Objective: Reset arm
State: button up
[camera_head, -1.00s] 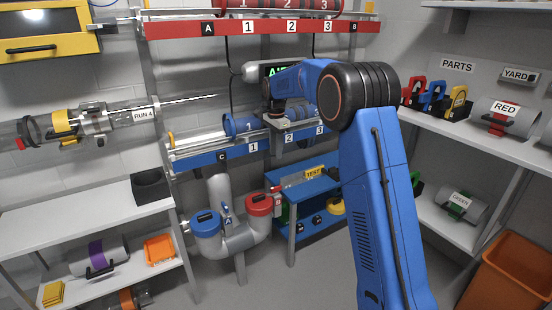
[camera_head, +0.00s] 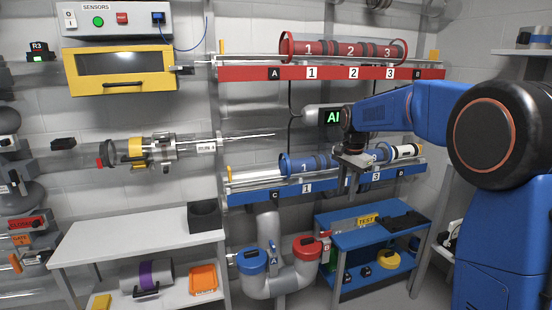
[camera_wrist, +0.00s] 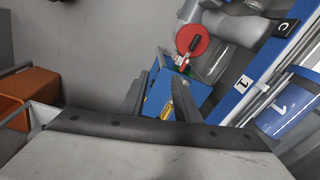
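My blue arm (camera_head: 405,113) reaches in from the right of the head view and bends down at its wrist in front of the blue rack. My gripper (camera_head: 349,183) hangs below the wrist and points down, in front of the blue rack's rail. In the wrist view its two dark fingers (camera_wrist: 160,98) stand apart, with nothing held between them. A blue table (camera_wrist: 195,92) with a yellow label shows beyond and between the fingers.
A red rack (camera_head: 240,73) sits above the blue rack (camera_head: 240,197). A Y-shaped grey pipe (camera_head: 283,285) with blue and red caps stands below. The blue table (camera_head: 340,238) carries a TEST label. A grey bench (camera_head: 120,240) is at left. A yellow-framed cabinet (camera_head: 120,72) hangs upper left.

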jog(key=s+d+r+n+t, duration=0.1)
jog(key=s+d+r+n, duration=0.15)
jog(key=s, duration=0.95)
jog(key=s+d+r+n+t, duration=0.1)
jog(key=s+n, duration=0.2)
jog(key=s, duration=0.8)
jog(key=s+f+n, duration=0.2)
jog(key=s+f, duration=0.2)
jog(key=s, duration=0.6)
jog(key=s+d+f+n+t, duration=0.1)
jog(key=s+f+n, duration=0.2)
jog(key=s, duration=0.7)
notch_tip(320, 180, down, 2)
jog(key=shift+s+f+n+t, duration=0.1)
jog(key=shift+s+n+t, duration=0.2)
jog(key=shift+s+n, duration=0.05)
